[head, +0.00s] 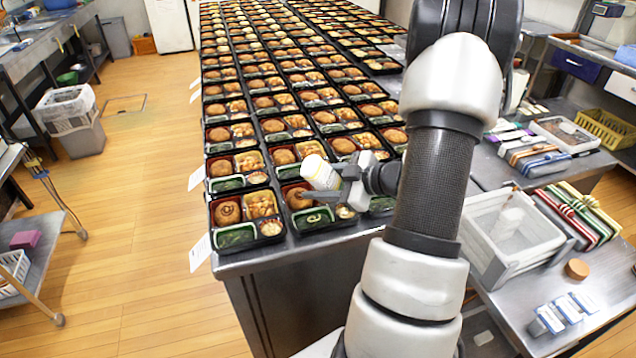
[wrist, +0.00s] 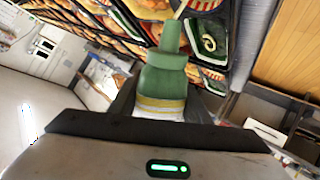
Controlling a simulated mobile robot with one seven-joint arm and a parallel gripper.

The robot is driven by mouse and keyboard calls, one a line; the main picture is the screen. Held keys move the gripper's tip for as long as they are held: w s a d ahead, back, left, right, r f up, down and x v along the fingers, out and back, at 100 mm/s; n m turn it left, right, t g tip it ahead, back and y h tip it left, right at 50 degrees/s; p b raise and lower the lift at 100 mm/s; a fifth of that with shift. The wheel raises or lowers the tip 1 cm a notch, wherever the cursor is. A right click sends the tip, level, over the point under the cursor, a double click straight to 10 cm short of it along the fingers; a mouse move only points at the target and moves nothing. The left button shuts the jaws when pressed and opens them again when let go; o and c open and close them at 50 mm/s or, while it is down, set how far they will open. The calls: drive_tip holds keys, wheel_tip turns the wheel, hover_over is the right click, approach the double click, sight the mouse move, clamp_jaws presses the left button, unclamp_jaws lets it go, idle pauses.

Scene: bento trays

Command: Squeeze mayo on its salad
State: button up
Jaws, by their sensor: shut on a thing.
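In the wrist view the bottle (wrist: 163,85) shows a green shoulder and nozzle between the fingers, nozzle towards the trays. A thin pale line shows near the nozzle tip; I cannot tell whether it is mayo. Below the bottle, the second bento's salad (head: 312,219) in its green compartment bears a pale curl. The front-left bento's salad (head: 234,237) is also in a green compartment.
Rows of black bento trays cover the long steel table (head: 245,262). A clear bin (head: 510,235) stands on the side table at right, beside striped packs (head: 580,212). The wooden floor (head: 140,240) at left is open.

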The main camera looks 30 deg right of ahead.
drive_tip(key=shift+w+d, duration=0.1)
drive_tip(key=shift+w, duration=0.25)
drive_tip(key=shift+s, duration=0.2)
drive_tip(key=shift+s+a, duration=0.25)
drive_tip(key=shift+s, duration=0.4)
drive_tip(key=o, duration=0.4)
drive_tip(key=shift+o, duration=0.2)
drive_tip(key=shift+r+p, duration=0.1)
drive_tip(key=shift+p, duration=0.2)
